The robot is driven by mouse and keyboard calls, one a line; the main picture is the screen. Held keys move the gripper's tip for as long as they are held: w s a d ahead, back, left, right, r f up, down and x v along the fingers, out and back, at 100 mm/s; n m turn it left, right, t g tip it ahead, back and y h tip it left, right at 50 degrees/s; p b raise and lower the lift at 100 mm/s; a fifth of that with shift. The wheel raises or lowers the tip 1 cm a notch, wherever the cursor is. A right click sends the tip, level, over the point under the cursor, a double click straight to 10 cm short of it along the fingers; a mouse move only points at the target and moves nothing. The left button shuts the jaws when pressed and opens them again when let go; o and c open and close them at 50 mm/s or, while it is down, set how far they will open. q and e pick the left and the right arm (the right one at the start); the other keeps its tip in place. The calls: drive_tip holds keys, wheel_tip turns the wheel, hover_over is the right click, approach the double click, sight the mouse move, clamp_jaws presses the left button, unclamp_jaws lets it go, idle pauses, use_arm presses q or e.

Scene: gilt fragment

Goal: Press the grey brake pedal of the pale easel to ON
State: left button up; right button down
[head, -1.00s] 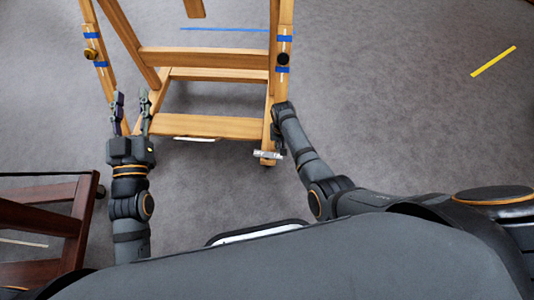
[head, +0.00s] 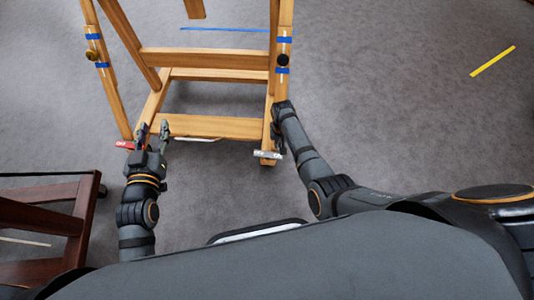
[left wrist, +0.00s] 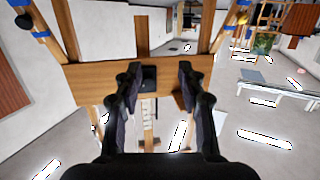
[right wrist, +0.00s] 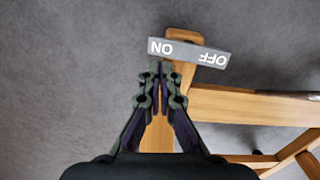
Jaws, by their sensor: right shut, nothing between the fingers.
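The pale wooden easel (head: 205,55) stands ahead. Its grey brake pedal (head: 268,155) is on the right foot, and in the right wrist view the grey pedal (right wrist: 188,51) shows ON at its left end and OFF at its right end, lettering upside down. My right gripper (right wrist: 160,68) is shut and empty, its tips at the near edge of the ON end; I cannot tell whether they touch it. My left gripper (head: 153,128) is open and empty by the easel's left foot, and in the left wrist view its fingers (left wrist: 157,75) are apart before a wooden crossbar.
A red pedal (head: 126,144) sits by the easel's left foot, close to my left gripper. A dark wooden piece of furniture (head: 45,215) stands at the lower left. Yellow tape (head: 493,61) and blue tape (head: 222,29) mark the grey floor, which is open to the right.

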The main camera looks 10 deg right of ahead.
use_arm(q)
wheel_tip(320, 180, down, 6)
drive_tip(key=s+g, duration=0.2)
drive_tip(key=g, duration=0.1)
drive_tip(key=shift+s+d+f+p, duration=0.15)
drive_tip(key=shift+s+p, duration=0.1)
drive_tip(key=shift+p, duration=0.05)
idle(0.4)
